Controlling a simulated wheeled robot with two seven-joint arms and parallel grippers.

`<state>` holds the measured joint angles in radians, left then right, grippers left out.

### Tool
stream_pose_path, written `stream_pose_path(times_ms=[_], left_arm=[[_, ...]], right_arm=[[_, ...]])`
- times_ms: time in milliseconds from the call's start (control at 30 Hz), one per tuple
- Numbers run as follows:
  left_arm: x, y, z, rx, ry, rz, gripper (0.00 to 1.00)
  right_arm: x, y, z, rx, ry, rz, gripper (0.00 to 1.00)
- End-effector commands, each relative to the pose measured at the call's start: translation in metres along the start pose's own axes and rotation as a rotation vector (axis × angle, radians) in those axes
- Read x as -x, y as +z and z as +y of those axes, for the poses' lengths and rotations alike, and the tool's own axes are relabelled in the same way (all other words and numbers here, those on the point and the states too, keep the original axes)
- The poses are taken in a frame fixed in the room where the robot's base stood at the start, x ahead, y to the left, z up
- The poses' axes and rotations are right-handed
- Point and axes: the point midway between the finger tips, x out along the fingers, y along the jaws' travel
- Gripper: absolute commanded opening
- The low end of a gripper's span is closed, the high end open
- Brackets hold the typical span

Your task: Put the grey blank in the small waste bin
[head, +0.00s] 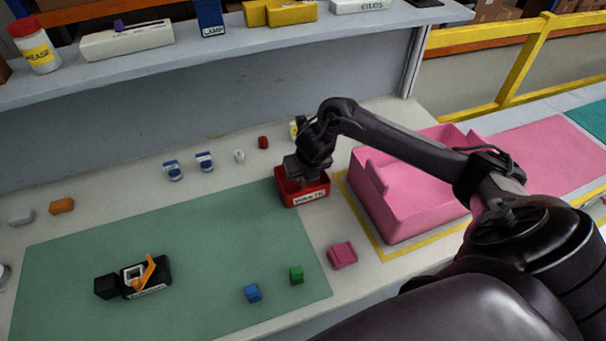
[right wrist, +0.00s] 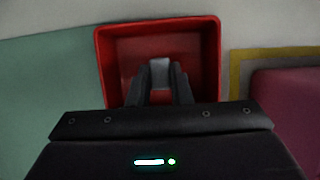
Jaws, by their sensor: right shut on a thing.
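The small waste bin (head: 309,198) is red with a white label, standing at the right edge of the green mat. In the right wrist view the bin (right wrist: 102,65) lies straight below my right gripper. My right gripper (head: 303,180) points down at the bin's opening. In the right wrist view its fingers (right wrist: 160,82) are shut on the grey blank (right wrist: 160,70), which shows between the fingertips over the bin's inside. How deep the blank sits relative to the rim is hard to tell. My left gripper is not in view.
A pink crate (head: 410,218) stands right of the bin inside yellow tape. A pink block (head: 342,255), green block (head: 296,275) and blue block (head: 253,293) lie in front. A black module (head: 150,286) with an orange lever is on the mat (head: 200,250).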

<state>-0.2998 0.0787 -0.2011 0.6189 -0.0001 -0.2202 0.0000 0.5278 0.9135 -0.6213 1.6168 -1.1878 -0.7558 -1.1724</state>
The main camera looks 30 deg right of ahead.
Motion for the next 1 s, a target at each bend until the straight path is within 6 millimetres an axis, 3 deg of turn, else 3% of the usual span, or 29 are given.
stream_pose_path(times_ms=[467,500,633,1000], left_arm=[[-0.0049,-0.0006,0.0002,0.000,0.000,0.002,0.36],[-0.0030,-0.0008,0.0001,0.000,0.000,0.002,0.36],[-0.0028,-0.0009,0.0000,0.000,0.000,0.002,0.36],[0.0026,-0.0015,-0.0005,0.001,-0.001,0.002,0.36]], right_arm=[[-0.0113,-0.0043,-0.0001,-0.001,0.000,-0.001,0.00],[-0.0094,-0.0035,-0.0001,-0.001,0.000,-0.001,0.24],[-0.0093,-0.0035,0.0000,-0.001,0.000,-0.001,0.40],[-0.0032,-0.0012,0.0001,0.000,0.001,-0.002,0.40]])
